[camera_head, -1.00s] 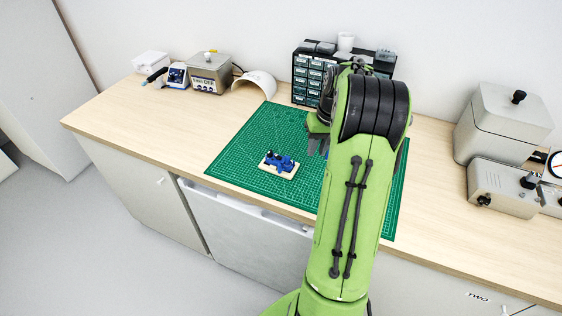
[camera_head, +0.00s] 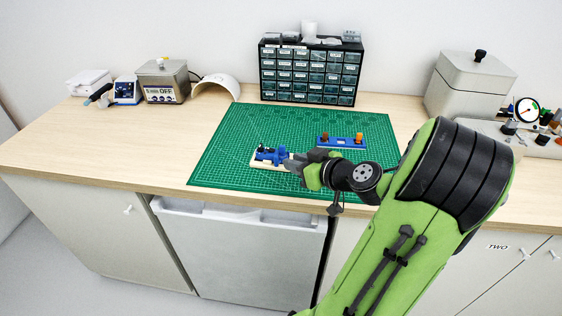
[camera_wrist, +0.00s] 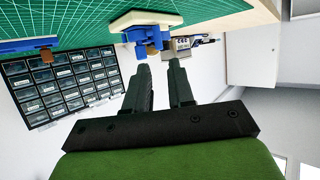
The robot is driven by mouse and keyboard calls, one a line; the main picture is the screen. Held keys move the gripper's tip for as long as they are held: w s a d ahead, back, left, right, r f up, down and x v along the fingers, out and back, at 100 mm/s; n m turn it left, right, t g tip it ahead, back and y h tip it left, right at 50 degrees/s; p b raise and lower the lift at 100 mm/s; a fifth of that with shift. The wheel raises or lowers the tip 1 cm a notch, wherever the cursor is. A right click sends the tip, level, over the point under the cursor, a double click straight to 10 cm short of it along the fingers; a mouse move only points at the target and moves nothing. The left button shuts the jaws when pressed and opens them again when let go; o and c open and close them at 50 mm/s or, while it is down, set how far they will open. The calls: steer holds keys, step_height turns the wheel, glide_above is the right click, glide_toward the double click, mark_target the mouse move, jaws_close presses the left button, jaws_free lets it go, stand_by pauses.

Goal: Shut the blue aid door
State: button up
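The blue aid (camera_head: 268,154) sits on a cream block (camera_head: 258,163) on the green mat (camera_head: 215,165). In the wrist view the blue aid (camera_wrist: 146,37) shows at the top, upside down, with a brown-orange part by it. Its door is too small to make out clearly, so I cannot tell how far it is open. My gripper (camera_head: 294,163) is low at the right side of the aid, pointing left. In the wrist view my gripper (camera_wrist: 160,66) has its two dark fingers apart with nothing between them. The fingertips are close to the aid; contact cannot be told.
A blue bar with orange pegs (camera_head: 342,143) lies on the mat behind my gripper; it also shows in the wrist view (camera_wrist: 28,44). A drawer cabinet (camera_head: 311,75) stands at the back. Grey equipment (camera_head: 470,85) stands at right. The mat's left part is clear.

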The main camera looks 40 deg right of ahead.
mark_target(275, 156)
steer(key=x, duration=0.6)
steer(key=shift+w+d+f+b, duration=0.1)
steer(key=shift+w+b, duration=0.15)
steer(key=shift+b, duration=0.05)
jaws_close()
steer(key=shift+w+a+f+m+h+b, duration=0.1)
steer(key=shift+w+a+m+h+b, duration=0.2)
steer(key=shift+m+h+b, duration=0.35)
steer(key=shift+d, duration=0.1)
jaws_free()
